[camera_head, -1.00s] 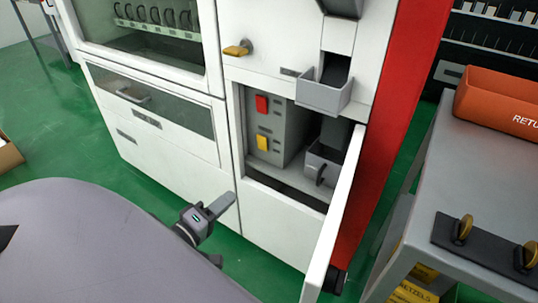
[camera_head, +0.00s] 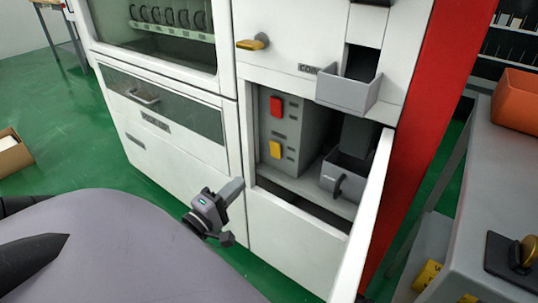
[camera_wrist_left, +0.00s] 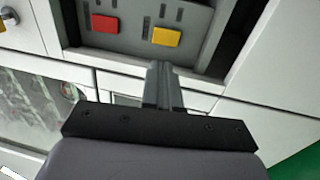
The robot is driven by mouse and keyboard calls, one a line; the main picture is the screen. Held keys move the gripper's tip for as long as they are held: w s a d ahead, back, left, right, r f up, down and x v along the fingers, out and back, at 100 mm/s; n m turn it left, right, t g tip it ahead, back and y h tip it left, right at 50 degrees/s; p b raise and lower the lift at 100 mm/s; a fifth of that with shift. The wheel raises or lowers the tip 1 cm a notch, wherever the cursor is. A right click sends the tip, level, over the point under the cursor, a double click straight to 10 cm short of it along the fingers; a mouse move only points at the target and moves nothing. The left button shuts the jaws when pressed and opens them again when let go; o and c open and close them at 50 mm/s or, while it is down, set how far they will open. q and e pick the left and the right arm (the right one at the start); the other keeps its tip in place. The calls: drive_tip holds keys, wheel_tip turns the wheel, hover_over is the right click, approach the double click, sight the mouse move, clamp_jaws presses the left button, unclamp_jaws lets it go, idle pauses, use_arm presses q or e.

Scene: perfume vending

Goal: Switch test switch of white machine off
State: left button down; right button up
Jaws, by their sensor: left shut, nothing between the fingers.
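The white machine (camera_head: 290,235) stands ahead with its lower right compartment open. Inside is a grey panel (camera_head: 297,130) with a red switch (camera_head: 276,107) above a yellow switch (camera_head: 275,149). Their labels are too small to read. In the left wrist view the red switch (camera_wrist_left: 104,23) is at the left and the yellow switch (camera_wrist_left: 166,37) is nearer the fingers. My left gripper (camera_head: 238,187) is shut and empty, in front of the machine, below and left of the yellow switch and apart from it. It also shows in the left wrist view (camera_wrist_left: 158,68). My right gripper is not in view.
The open white door (camera_head: 372,225) sticks out on the right of the compartment. A grey bin (camera_head: 343,175) sits inside, right of the panel, and a grey chute tray (camera_head: 348,92) juts out above. A grey table (camera_head: 480,185) stands at the right. Green floor lies left.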

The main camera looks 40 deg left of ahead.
use_arm(q)
drive_tip(key=b, duration=0.2)
approach(276, 147)
drive_tip(key=w, duration=0.4)
drive_tip(key=shift+w+a+r, duration=0.1)
drive_tip(key=shift+w+a, duration=0.1)
drive_tip(key=shift+w, duration=0.15)
drive_tip(key=shift+w+a+r, duration=0.15)
drive_tip(key=shift+w, duration=0.85)
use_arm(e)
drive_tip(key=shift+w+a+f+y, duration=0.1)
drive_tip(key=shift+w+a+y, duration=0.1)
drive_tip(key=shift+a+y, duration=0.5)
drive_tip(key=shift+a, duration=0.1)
use_arm(q)
drive_tip(key=shift+w+r, duration=0.15)
drive_tip(key=shift+w, duration=0.05)
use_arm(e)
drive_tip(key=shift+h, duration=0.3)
